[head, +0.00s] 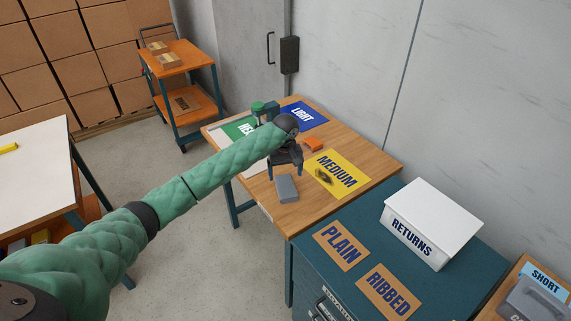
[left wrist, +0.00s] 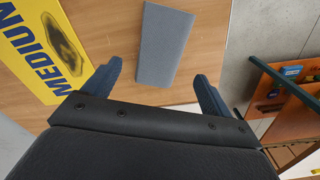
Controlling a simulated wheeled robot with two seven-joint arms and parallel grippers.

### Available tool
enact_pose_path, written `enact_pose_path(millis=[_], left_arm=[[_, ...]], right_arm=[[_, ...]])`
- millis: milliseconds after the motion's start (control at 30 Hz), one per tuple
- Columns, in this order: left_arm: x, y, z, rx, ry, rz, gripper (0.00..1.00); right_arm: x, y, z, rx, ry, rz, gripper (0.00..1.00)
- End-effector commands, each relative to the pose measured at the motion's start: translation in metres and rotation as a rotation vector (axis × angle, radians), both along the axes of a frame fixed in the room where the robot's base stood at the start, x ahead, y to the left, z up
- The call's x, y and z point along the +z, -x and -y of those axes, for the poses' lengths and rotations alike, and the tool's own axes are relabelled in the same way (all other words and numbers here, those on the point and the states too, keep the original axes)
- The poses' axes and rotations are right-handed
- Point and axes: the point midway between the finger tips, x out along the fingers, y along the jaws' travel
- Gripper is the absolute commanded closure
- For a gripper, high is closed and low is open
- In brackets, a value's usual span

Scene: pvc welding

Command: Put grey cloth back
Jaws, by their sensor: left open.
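The grey cloth (head: 287,188), a flat folded rectangle, lies on the wooden table near its front edge, beside the yellow MEDIUM mat (head: 337,173). In the left wrist view the cloth (left wrist: 165,45) lies just beyond the open fingers, roughly between their lines, and nothing is gripped. My left gripper (head: 285,163) is over the table, just behind the cloth in the head view, with its fingers (left wrist: 158,75) apart and empty. My right gripper is not in view.
The table also holds a green mat (head: 240,129), a blue LIGHT mat (head: 303,115), a green-topped object (head: 258,108) and an orange block (head: 314,144). A teal cabinet with PLAIN and RIBBED labels and a white RETURNS box (head: 432,222) adjoins at the right.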

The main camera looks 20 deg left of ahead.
Motion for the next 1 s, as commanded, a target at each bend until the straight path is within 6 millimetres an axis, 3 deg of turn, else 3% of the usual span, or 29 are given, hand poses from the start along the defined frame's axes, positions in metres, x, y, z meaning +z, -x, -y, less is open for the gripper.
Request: enact_pose_path(millis=[400,1000], left_arm=[[0.055,-0.001,0.000,0.000,0.000,0.001,0.15],[0.062,0.000,0.000,0.000,0.000,0.000,0.15]], right_arm=[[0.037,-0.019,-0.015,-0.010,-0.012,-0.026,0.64],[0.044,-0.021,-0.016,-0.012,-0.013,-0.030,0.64]])
